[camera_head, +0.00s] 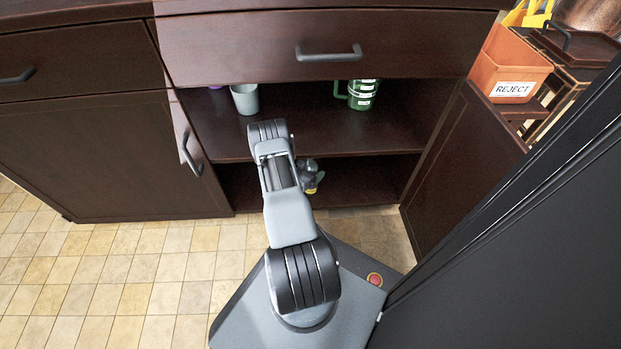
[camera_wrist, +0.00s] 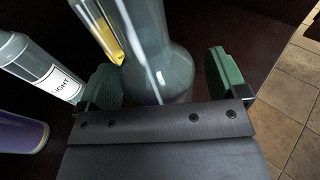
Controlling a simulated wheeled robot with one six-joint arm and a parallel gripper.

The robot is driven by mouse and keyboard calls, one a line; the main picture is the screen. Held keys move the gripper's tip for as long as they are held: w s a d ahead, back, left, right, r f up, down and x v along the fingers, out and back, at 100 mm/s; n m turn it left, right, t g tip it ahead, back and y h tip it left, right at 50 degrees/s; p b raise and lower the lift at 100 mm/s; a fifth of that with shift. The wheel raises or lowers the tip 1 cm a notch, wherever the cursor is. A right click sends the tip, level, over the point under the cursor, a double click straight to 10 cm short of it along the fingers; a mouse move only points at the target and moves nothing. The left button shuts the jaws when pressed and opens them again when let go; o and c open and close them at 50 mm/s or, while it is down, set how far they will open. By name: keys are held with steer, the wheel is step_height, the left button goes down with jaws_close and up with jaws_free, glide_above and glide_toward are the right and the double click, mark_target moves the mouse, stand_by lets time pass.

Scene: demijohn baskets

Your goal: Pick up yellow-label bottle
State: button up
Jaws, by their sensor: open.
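The yellow-label bottle (camera_wrist: 160,60) is grey-blue glass with a rounded body and a yellow label (camera_wrist: 106,38) on its left side. In the wrist view it stands between the two green pads of my gripper (camera_wrist: 163,82). The pads are spread wide, with a visible gap on the right side; on the left I cannot tell whether a pad touches the glass. The bottle's top is cut off by the frame. In the head view, my arm reaches into the cabinet's lower shelf and hides most of that spot; a small grey shape with a yellow patch (camera_head: 311,188) shows beside it.
Left of the bottle stand a pale bottle (camera_wrist: 38,65) with a white label and a purple cylinder (camera_wrist: 20,132). The upper shelf holds a grey cup (camera_head: 245,99) and a green mug (camera_head: 361,95). The open cabinet door (camera_head: 462,150) is at right, beside an orange REJECT bin (camera_head: 508,70).

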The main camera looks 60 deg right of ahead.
mark_target(310, 163)
steer(key=shift+c, duration=0.3)
steer(key=c, duration=1.3)
steer(key=shift+r, duration=0.25)
steer(key=shift+r+p, duration=1.2)
steer(key=shift+r, duration=0.3)
steer(key=shift+w+a+r, duration=0.1)
steer(key=shift+r, duration=0.1)
steer(key=f+p+v, duration=0.2)
steer(key=p+v, duration=0.3)
steer(key=v, duration=1.2)
steer(key=shift+a+f, duration=0.3)
steer(key=shift+f, duration=0.15)
steer(key=shift+w+a, duration=0.1)
steer(key=shift+a, duration=0.1)
